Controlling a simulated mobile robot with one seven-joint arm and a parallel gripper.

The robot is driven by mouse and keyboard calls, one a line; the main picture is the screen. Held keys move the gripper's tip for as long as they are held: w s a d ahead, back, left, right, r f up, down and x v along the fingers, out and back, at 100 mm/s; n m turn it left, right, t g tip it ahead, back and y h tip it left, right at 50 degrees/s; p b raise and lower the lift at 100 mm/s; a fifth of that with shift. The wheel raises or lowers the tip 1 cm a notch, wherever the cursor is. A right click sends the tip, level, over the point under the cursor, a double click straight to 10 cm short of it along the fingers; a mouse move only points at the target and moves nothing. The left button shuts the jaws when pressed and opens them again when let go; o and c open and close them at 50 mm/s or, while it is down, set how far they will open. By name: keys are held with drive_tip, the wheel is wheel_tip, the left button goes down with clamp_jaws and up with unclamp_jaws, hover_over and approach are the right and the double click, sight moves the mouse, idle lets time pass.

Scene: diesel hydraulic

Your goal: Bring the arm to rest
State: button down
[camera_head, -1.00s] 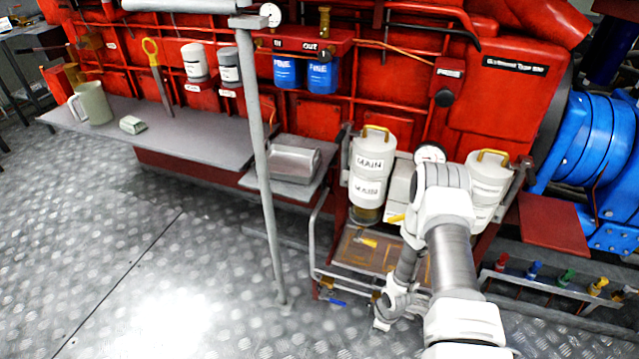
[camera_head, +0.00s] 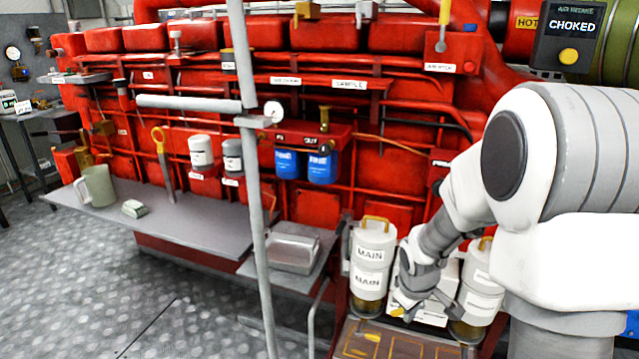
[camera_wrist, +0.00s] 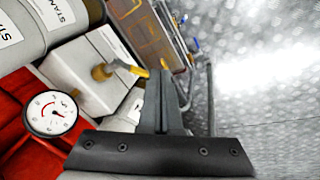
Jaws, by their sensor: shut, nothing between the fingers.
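My arm (camera_head: 560,150) fills the right side of the head view, its large white joint raised in front of the red engine. It bends down to the left, and my wrist (camera_head: 418,268) hangs before the white box between the MAIN canister (camera_head: 370,262) and the standby canister (camera_head: 480,290). My gripper's dark fingers are together and empty in the wrist view (camera_wrist: 162,80). Their tips lie near a yellow-handled valve (camera_wrist: 122,68) on the white box (camera_wrist: 85,70) in that picture; I cannot tell whether they touch it.
A round gauge (camera_wrist: 51,113) lies left of the fingers in the wrist view. A grey post (camera_head: 258,210) stands left of the arm. A grey shelf (camera_head: 165,225) carries a mug (camera_head: 97,186). Open floor (camera_head: 70,290) lies at the lower left.

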drive_tip(key=s+a+r+m+t, duration=0.1)
drive_tip(key=s+r+m, duration=0.1)
drive_tip(key=s+r, duration=0.45)
drive_tip(key=s+a+r+m, duration=0.1)
drive_tip(key=s+r+m, duration=0.15)
drive_tip(key=r, duration=0.65)
drive_tip(key=s+a+r+m+t+y, duration=0.1)
drive_tip(key=s+a+r, duration=0.15)
drive_tip(key=s, duration=0.45)
drive_tip(key=s+a+r+m+t, duration=0.1)
drive_tip(key=s+r, duration=0.2)
drive_tip(key=s, duration=0.3)
wheel_tip(320, 180, up, 23)
drive_tip(key=p, duration=2.3)
drive_tip(key=shift+d+f+g, duration=0.15)
drive_tip(key=shift+g, duration=0.15)
